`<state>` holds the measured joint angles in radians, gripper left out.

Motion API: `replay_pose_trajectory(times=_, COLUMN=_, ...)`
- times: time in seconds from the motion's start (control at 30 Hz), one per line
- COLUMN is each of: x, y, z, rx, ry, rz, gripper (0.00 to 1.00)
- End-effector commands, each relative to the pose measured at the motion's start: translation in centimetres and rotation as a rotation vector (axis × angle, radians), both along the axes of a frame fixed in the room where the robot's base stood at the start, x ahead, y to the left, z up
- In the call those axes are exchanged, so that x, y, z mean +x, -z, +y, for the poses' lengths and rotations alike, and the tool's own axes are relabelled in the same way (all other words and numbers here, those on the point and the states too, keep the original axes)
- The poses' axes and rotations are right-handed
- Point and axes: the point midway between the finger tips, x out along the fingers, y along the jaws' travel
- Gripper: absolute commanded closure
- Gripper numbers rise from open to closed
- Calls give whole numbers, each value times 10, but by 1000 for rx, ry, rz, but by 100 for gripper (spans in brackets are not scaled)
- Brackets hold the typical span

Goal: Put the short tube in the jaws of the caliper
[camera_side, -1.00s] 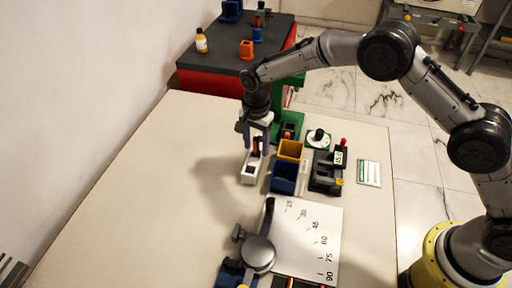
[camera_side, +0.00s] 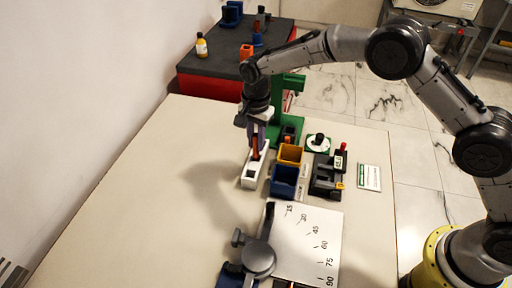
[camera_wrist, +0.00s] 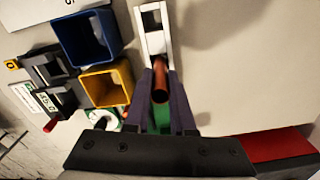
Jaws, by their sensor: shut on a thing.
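My gripper (camera_wrist: 160,72) is shut on an orange-brown short tube (camera_wrist: 160,85), pointing down at a white slotted block (camera_side: 249,181). The tube (camera_side: 256,146) shows between the fingers in the side view. The white block also shows in the wrist view (camera_wrist: 151,22), with a dark opening; I cannot tell whether the tube's lower end is still inside it. A black device with a small display (camera_side: 328,174), which looks like the caliper, stands to the right beyond the bins. In the wrist view it (camera_wrist: 46,70) is at the left; its jaws are not clear.
A blue bin (camera_side: 284,181) and a yellow bin (camera_side: 290,153) stand right of the white block. A green stand (camera_side: 290,85) and a round dial piece (camera_side: 318,142) are behind. An angle sheet (camera_side: 310,240) and a round-headed tool (camera_side: 258,258) lie in front. The table's left side is clear.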

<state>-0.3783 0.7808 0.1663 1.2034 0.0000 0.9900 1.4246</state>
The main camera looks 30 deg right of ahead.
Motion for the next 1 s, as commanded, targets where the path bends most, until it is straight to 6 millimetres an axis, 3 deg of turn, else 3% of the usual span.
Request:
replay_pose_trajectory(times=0.1, x=1, y=-26, z=0, rx=2, ry=0, rz=-5, gripper=100)
replay_pose_trajectory(times=0.3, x=1, y=-57, z=0, rx=2, ry=0, rz=-3, gripper=100)
replay_pose_trajectory(times=0.57, x=2, y=-67, z=1, rx=-1, ry=-18, rz=2, gripper=100)
replay_pose_trajectory(times=0.77, x=-21, y=-49, z=-9, rx=-2, ry=-43, rz=3, gripper=100)
replay_pose_trajectory(times=1.0, x=-77, y=-52, z=-42, rx=0, ry=-65, rz=0, gripper=100)
